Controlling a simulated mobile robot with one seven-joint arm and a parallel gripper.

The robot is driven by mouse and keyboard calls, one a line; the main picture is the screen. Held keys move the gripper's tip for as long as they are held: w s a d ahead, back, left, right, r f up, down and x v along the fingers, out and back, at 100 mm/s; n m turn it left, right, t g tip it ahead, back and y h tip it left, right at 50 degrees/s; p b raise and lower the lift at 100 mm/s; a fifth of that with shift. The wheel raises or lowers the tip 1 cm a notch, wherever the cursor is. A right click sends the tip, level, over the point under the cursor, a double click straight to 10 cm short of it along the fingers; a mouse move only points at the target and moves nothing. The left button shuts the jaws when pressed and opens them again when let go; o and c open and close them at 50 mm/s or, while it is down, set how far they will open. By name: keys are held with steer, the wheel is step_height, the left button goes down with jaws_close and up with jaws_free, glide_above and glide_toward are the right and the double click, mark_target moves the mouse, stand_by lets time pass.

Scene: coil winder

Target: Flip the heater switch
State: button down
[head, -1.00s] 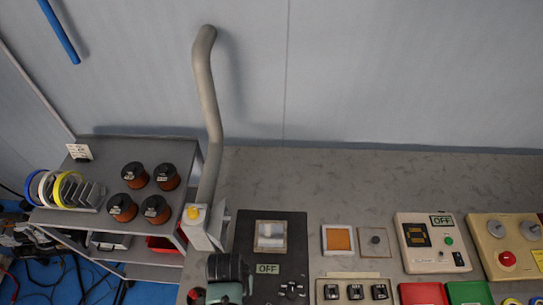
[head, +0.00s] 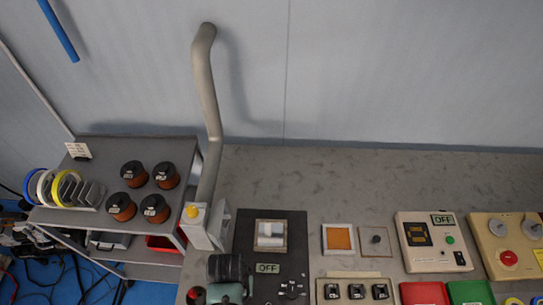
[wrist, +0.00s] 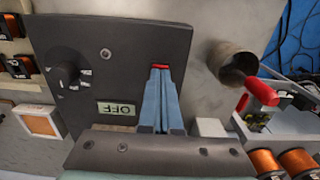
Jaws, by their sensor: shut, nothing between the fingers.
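A dark panel (head: 255,222) stands at the lower middle of the head view, with an OFF label (head: 267,268) and a black knob (head: 292,288). In the wrist view, the panel (wrist: 95,30) appears turned around, with its OFF label (wrist: 117,108) upside down and the knob (wrist: 70,75) at left. My gripper (wrist: 160,70) is shut and empty, its blue-grey fingers over the panel. A small red piece (wrist: 161,66) shows at the fingertips and may be the heater switch. Whether they touch is unclear. I cannot make out the fingertips in the head view.
A grey cylinder (wrist: 228,62) and a red-handled part (wrist: 262,92) stand right of the fingers in the wrist view. A tall grey pipe (head: 208,110) rises behind the panel. Control boxes (head: 430,242) line the bench at right. The back bench strip (head: 340,180) is clear.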

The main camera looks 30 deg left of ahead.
steer(key=shift+f, duration=0.45)
steer(key=shift+r, duration=0.1)
step_height(320, 180, up, 7)
steer(key=p, duration=0.7)
stand_by(0.6)
